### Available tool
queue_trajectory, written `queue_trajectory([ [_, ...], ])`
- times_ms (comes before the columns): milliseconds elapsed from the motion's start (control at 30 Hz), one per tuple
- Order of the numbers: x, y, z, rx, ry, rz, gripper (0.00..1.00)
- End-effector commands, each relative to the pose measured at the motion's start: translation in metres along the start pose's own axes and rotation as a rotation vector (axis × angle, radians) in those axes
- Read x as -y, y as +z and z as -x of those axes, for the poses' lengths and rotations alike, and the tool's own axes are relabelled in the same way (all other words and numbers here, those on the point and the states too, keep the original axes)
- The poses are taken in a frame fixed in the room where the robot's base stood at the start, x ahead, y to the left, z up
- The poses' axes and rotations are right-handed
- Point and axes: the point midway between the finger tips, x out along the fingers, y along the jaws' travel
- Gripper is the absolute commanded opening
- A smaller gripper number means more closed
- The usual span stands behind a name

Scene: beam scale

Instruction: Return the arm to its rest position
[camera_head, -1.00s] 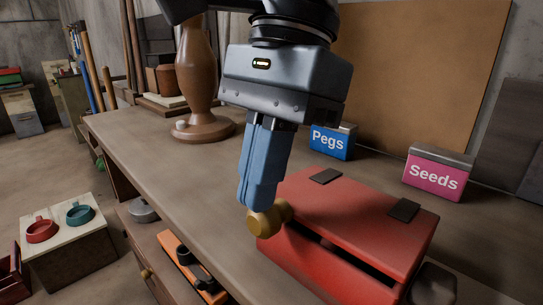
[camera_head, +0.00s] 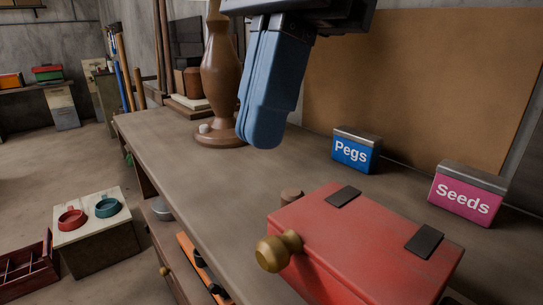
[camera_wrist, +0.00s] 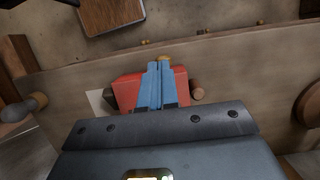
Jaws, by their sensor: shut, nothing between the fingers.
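My gripper (camera_head: 264,140) is shut and empty, its blue fingers together, pointing down. In the head view it hangs above the workbench (camera_head: 190,152), behind and left of the red box (camera_head: 365,240) and apart from it. The wrist view shows my gripper (camera_wrist: 160,64) with the red box (camera_wrist: 127,90) beyond its fingers. The red box has a brass knob (camera_head: 278,251) on its near left side and two dark patches on top.
A blue Pegs box (camera_head: 354,150) and a pink Seeds box (camera_head: 467,193) stand at the back of the bench. A turned wooden post (camera_head: 222,75) stands behind my gripper. A low stand (camera_head: 105,244) with red and teal rings is on the floor at left.

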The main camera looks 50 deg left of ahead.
Motion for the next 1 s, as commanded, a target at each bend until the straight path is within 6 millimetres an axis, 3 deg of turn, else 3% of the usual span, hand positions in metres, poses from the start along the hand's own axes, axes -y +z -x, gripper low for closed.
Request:
queue_trajectory([
  [233,0.001,0.011,0.035,-0.001,-0.002,0.000,0.00],
  [667,0.000,0.015,0.046,0.000,-0.001,0.001,0.00],
  [1000,0.000,0.031,0.097,0.000,-0.001,0.001,0.00],
])
